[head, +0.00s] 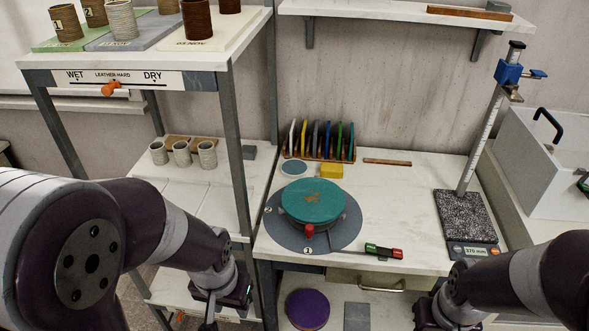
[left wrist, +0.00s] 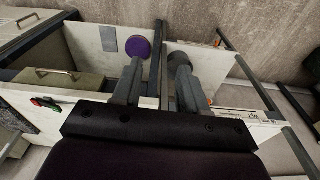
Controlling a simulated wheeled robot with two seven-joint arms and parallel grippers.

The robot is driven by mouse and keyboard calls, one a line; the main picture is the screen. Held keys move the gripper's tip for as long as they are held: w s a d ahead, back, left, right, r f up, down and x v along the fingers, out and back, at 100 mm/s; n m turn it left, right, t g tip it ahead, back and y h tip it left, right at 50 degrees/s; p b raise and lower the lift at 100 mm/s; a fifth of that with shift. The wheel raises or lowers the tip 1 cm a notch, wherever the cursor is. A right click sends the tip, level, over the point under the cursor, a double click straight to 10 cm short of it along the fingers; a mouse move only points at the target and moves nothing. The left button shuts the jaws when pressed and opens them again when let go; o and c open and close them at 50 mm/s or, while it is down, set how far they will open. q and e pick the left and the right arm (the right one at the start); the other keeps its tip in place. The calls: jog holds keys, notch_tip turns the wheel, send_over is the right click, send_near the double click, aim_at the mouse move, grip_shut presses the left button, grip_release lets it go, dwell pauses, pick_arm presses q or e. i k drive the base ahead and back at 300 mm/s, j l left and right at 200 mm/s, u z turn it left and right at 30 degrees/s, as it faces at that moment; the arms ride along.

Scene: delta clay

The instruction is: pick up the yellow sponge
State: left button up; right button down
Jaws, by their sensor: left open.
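The yellow sponge (head: 331,171) is a small block lying on the white worktop, behind the turquoise wheel disc and in front of the rack of coloured discs. It does not show in the left wrist view. My left gripper (head: 208,322) is low at the front of the shelving, well to the left of the sponge and below the worktop. In the left wrist view its two fingers (left wrist: 156,85) are apart with nothing between them. My right arm reaches in at the lower right of the head view; its fingertips are not visible.
A turquoise disc (head: 313,200) sits on a grey round base (head: 343,236) in front of the sponge. The disc rack (head: 318,143) stands behind. A height gauge (head: 484,140) rises at the right. The shelf post (head: 236,150) stands left of the worktop.

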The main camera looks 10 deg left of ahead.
aim_at(329, 171)
jog(key=i+l+z, duration=0.4)
jog(key=i+l, duration=0.4)
jog(key=i, duration=0.05)
